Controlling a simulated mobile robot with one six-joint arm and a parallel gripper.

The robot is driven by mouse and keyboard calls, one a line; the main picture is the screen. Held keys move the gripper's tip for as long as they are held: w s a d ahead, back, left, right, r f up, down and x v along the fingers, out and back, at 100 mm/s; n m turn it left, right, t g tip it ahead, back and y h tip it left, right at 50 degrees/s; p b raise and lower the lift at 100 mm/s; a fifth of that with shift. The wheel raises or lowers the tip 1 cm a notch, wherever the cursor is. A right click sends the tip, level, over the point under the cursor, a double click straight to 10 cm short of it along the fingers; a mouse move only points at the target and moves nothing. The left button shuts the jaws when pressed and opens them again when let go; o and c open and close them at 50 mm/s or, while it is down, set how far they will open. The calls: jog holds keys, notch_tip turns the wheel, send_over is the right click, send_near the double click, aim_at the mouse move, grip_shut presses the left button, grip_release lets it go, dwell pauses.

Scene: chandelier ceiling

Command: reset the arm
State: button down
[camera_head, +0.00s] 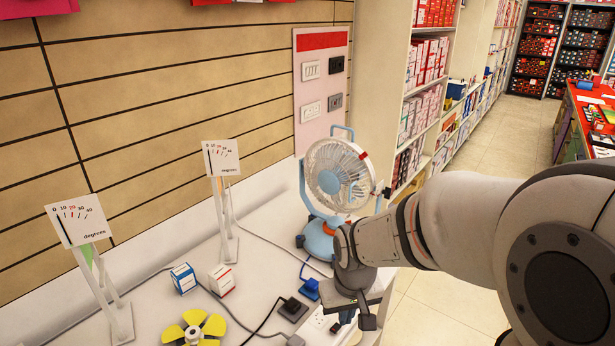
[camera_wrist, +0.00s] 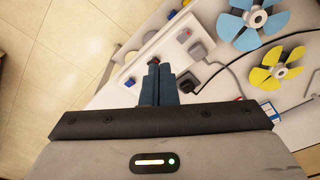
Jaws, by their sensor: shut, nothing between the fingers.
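My arm reaches in from the right in the head view and bends down over the white counter's right edge. My gripper (camera_head: 362,318) points down beside a white socket strip (camera_head: 319,323). In the wrist view my gripper (camera_wrist: 160,66) is shut, its dark fingers together with nothing between them. The fingertips are over or close to the socket strip (camera_wrist: 145,60); I cannot tell whether they touch it.
A blue and white fan (camera_head: 338,175) stands just behind my gripper. Two gauge stands (camera_head: 222,158), small boxes (camera_head: 184,278), a yellow propeller (camera_head: 194,328), plugs (camera_head: 291,309) and cables occupy the counter (camera_head: 255,270). A blue propeller shows in the wrist view (camera_wrist: 254,22). Floor at right (camera_head: 440,310) is clear.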

jog(key=s+d+r+m+t, duration=0.1)
jog(key=s+d+r+m, duration=0.1)
jog(key=s+d+r, duration=0.5)
notch_tip(320, 180, up, 2)
jog(key=s, duration=0.2)
jog(key=shift+s+d+r+m+t, duration=0.2)
jog(key=shift+s+r+m+t, duration=0.1)
jog(key=shift+s+t, duration=0.1)
